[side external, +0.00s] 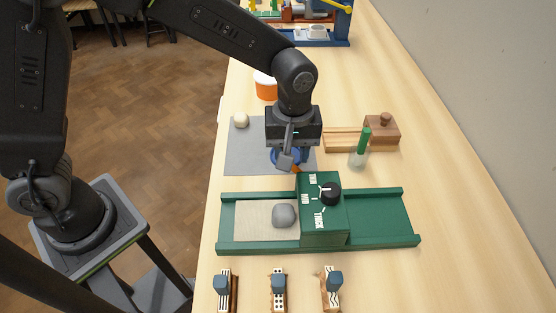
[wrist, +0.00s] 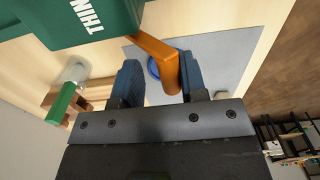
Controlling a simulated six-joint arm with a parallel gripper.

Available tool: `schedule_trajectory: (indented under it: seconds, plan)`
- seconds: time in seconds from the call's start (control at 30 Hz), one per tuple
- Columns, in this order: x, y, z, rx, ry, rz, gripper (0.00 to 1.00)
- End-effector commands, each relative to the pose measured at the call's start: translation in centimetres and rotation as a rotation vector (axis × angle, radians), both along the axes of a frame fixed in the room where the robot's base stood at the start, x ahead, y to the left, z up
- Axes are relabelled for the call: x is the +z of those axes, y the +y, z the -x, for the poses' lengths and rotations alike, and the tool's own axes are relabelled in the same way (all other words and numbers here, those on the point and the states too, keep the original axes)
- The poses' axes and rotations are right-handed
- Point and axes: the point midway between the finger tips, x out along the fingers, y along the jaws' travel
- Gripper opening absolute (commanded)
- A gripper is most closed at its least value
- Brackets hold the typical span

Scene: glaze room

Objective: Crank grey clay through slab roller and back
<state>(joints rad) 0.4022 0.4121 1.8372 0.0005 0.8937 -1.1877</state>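The green slab roller (side external: 385,216) lies across the table, with a dial knob (side external: 330,193) and THIN, MID and THICK marks on its housing. The grey clay lump (side external: 284,215) sits on a pale canvas (side external: 255,222) on the bed left of the housing, close to it. The orange crank (wrist: 155,47) sticks out from the housing's far side; in the side view my gripper mostly hides it. My gripper (side external: 288,160) is over the crank. In the wrist view, the crank's handle lies between the fingers of my gripper (wrist: 160,80), nearer the right finger, with a gap at the left.
A grey mat (side external: 240,155) behind the roller holds a pale ball (side external: 241,120) and a blue round item (wrist: 153,68). A jar with a green-handled tool (side external: 363,142) and a wooden box (side external: 382,130) stand to the right. Three blue-topped stamps (side external: 278,288) stand in front.

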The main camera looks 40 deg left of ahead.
Motion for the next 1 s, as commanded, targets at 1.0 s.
schedule_trajectory:
  seconds: [1.0]
  plan:
    - [1.3,-2.2,-2.2,0.000,-0.004,0.002,0.34]
